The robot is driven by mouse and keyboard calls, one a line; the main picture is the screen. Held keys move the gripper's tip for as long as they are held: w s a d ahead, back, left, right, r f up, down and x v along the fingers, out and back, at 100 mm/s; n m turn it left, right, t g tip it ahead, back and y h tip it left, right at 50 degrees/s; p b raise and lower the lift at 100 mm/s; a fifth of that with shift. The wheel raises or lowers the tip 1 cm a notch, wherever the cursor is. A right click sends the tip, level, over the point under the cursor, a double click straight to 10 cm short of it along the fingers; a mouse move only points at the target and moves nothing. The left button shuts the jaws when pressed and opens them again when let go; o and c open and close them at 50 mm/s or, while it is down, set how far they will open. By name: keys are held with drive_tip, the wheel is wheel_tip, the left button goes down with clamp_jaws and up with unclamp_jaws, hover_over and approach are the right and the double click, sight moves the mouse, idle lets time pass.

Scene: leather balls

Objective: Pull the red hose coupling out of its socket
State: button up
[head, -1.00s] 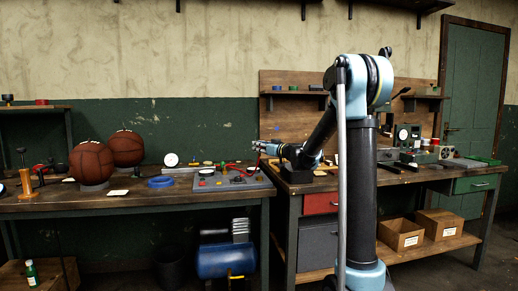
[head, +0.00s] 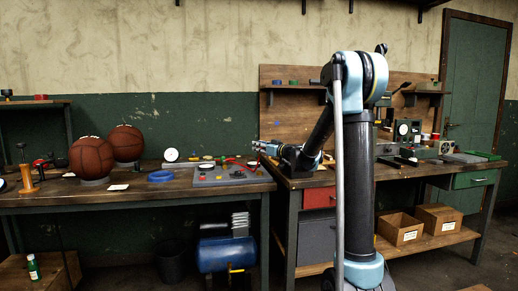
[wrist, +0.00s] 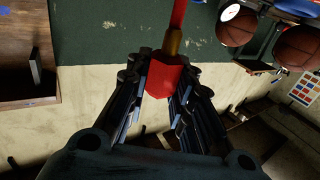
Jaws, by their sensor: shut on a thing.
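In the wrist view the red hose coupling (wrist: 167,80) sits between the two fingers of my gripper (wrist: 163,92), which is shut on it. A brass-coloured collar (wrist: 173,42) and a red hose (wrist: 179,13) run on from the coupling to the top edge of the picture. No socket shows around the coupling in this view. In the head view my gripper (head: 257,146) is small, above the back right of a grey panel (head: 225,179) with coloured parts. Red hose (head: 236,163) shows at that panel. The coupling is too small to make out there.
The right bench (head: 400,172) carries instruments and stands close beside my arm.

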drive_tip(key=shift+f, duration=0.25)
drive_tip(key=shift+f, duration=0.35)
drive_tip(key=shift+f, duration=0.35)
drive_tip(key=shift+f, duration=0.35)
drive_tip(key=shift+f, duration=0.55)
